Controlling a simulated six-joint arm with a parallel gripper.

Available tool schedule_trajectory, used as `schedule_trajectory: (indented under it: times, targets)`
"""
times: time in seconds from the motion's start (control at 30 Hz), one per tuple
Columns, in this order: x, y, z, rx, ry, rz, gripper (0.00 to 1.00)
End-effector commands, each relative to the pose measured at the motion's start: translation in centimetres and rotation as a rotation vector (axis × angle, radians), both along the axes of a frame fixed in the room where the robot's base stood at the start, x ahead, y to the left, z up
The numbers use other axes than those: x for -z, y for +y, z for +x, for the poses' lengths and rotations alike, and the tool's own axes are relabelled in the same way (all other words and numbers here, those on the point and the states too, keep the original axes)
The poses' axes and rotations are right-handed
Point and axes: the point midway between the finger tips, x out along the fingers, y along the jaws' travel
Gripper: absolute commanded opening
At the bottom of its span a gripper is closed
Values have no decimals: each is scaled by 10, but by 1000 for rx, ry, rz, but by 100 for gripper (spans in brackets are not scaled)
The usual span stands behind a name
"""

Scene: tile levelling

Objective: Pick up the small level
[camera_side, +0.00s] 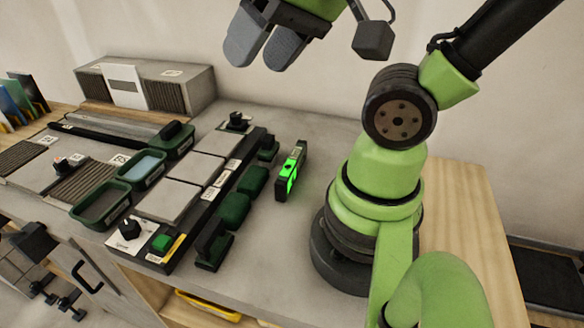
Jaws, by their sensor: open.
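The small level (291,172) is a short dark bar with bright green faces. It stands on the grey worktop, right of the row of dark green tools and left of my arm's base. My gripper (255,62) is at the top of the view, high above the worktop. Its two grey fingers are apart with nothing between them. It is above and to the left of the level in the picture and does not touch it.
Grey tiles (168,199) lie in the middle of the worktop (272,235). Dark green trays (100,205) are left of them. Several dark green blocks (233,210) line up near the level. A grey box (150,84) stands at the back. Bare worktop lies around the level.

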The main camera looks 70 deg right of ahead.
Motion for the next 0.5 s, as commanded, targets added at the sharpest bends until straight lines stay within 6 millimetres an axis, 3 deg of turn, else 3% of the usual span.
schedule_trajectory:
  times: [0.27,0.5]
  targets:
    - [69,-50,36,456,282,77,53]
    - [144,-91,33,862,498,156,53]
